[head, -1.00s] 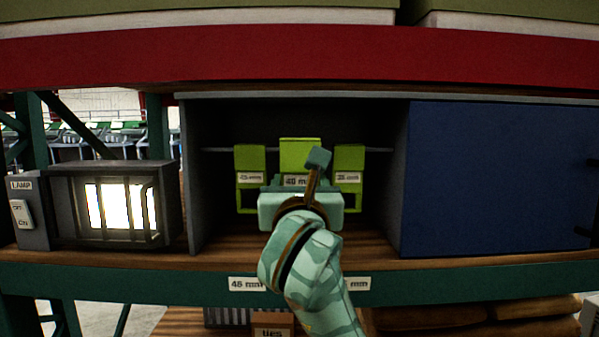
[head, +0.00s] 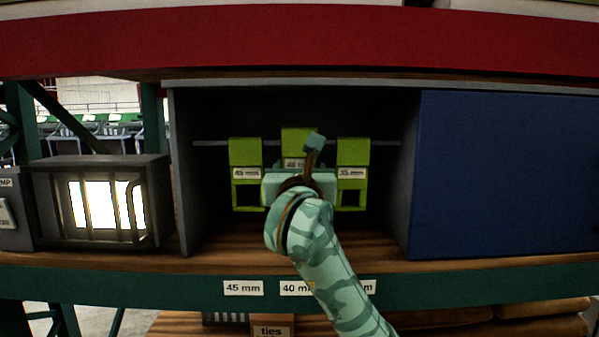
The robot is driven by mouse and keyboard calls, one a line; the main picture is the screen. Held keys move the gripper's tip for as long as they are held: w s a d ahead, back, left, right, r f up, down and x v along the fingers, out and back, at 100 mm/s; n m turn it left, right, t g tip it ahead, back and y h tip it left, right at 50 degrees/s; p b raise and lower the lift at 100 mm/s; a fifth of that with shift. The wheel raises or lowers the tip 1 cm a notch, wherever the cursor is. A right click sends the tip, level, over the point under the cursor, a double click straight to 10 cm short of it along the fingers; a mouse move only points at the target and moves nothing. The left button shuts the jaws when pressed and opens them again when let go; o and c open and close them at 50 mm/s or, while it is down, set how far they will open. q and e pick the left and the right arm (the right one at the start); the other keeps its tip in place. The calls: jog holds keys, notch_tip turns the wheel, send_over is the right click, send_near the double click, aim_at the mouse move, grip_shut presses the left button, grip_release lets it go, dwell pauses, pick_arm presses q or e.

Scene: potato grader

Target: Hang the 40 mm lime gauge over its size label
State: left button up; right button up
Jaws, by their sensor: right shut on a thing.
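The lime 40 mm gauge (head: 298,141) is in the middle of the open cubby, between the lime 45 mm gauge (head: 245,152) and the lime 35 mm gauge (head: 353,152), which hang on the rail (head: 212,143). My right gripper (head: 292,177) is shut on the 40 mm gauge; the hand hides its lower part and the fingertips. Its top stands slightly higher than its neighbours; I cannot tell whether it touches the rail. The 40 mm label (head: 294,289) is on the green shelf edge below it, partly covered by my forearm. My left gripper is not in view.
The 45 mm label (head: 243,288) is clear; the label at right is mostly hidden by my arm. A dark blue panel (head: 505,175) bounds the cubby at right, and a grey side wall (head: 184,170) at left. A lit caged lamp (head: 105,204) stands further left.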

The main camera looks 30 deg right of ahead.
jog(key=shift+x, duration=1.35)
jog(key=shift+f+b, duration=0.6)
jog(key=shift+f, duration=0.4)
jog(key=o, duration=1)
jog(key=shift+s, duration=0.1)
